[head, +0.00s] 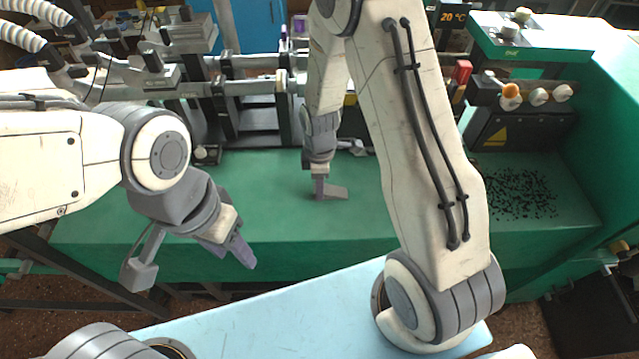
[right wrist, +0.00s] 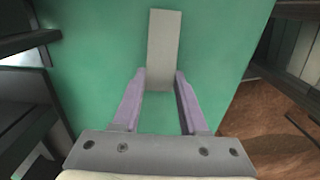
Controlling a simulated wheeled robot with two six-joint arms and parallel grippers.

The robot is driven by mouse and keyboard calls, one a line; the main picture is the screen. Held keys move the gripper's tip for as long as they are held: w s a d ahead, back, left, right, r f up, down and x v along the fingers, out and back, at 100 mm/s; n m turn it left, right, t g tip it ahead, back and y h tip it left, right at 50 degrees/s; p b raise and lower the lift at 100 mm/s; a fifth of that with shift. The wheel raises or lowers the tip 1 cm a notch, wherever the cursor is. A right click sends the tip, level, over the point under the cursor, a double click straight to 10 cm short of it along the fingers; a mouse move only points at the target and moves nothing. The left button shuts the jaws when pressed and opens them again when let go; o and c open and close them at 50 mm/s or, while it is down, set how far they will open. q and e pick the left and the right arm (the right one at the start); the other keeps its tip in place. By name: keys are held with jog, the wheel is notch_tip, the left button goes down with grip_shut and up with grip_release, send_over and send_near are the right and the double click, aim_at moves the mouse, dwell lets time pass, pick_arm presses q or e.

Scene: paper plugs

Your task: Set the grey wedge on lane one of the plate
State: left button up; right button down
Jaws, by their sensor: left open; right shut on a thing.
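The grey wedge (head: 335,193) is a flat, light grey piece low over the green bench, left of my right forearm in the head view. My right gripper (head: 319,192) points down and is shut on it. In the right wrist view the wedge (right wrist: 164,45) extends away from between the two purple fingertips (right wrist: 160,82), its near end between them. I cannot tell whether it touches the bench. My left gripper (head: 243,256) is open and empty, over the bench's front edge, left of the wedge. I cannot make out the plate or its lanes.
The green bench top (head: 260,175) is mostly clear around the wedge. A machine with metal bars (head: 255,88) stands along its back. Many small black bits (head: 515,193) lie on the right side, before a panel with knobs (head: 538,97).

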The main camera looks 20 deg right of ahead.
jog(key=shift+f, duration=0.2)
jog(key=shift+c, duration=2.2)
grip_release()
